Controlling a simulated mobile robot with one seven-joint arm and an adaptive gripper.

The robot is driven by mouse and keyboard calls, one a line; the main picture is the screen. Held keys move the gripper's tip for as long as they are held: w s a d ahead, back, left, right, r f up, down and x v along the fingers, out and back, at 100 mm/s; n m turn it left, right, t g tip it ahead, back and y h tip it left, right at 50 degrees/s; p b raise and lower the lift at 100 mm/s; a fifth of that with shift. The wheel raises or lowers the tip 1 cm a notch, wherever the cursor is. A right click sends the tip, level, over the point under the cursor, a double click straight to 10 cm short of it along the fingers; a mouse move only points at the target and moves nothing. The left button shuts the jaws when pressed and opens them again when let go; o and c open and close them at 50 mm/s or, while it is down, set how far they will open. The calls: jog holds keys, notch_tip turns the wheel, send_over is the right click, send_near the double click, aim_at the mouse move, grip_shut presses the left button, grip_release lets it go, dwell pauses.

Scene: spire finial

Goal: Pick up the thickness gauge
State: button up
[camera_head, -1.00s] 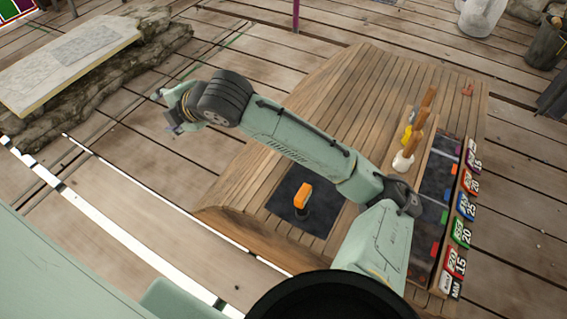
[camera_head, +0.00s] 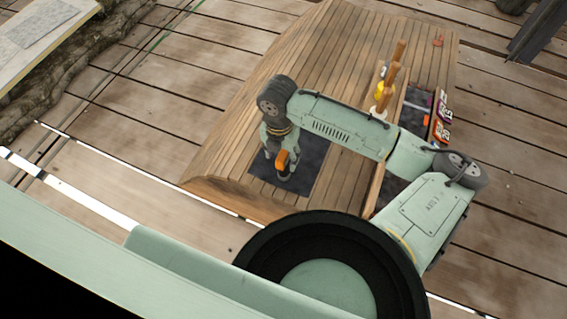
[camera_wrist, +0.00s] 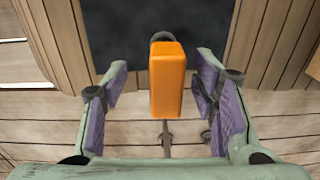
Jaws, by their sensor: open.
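The thickness gauge, as I take it, is the orange block-like piece (camera_head: 282,159) with a dark lower part, on a dark mat (camera_head: 318,163) on the wooden table. In the wrist view the orange piece (camera_wrist: 167,78) stands between my two purple-padded fingers, with a visible gap on each side. My gripper (camera_head: 280,156) is open around it and points down at the mat. In the wrist view my gripper (camera_wrist: 168,100) shows nothing held. The gauge's lower part is mostly hidden by the orange top and my fingers.
The wooden table (camera_head: 320,60) is clear to the left and behind the mat. Upright wooden pieces (camera_head: 391,70) and a yellow item (camera_head: 383,88) stand to the right.

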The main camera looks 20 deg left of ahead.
jog(key=f, duration=0.4)
jog(key=shift+d+f, duration=0.2)
jog(key=shift+d, duration=0.15)
jog(key=shift+s, duration=0.1)
jog(key=shift+c, duration=0.2)
grip_shut()
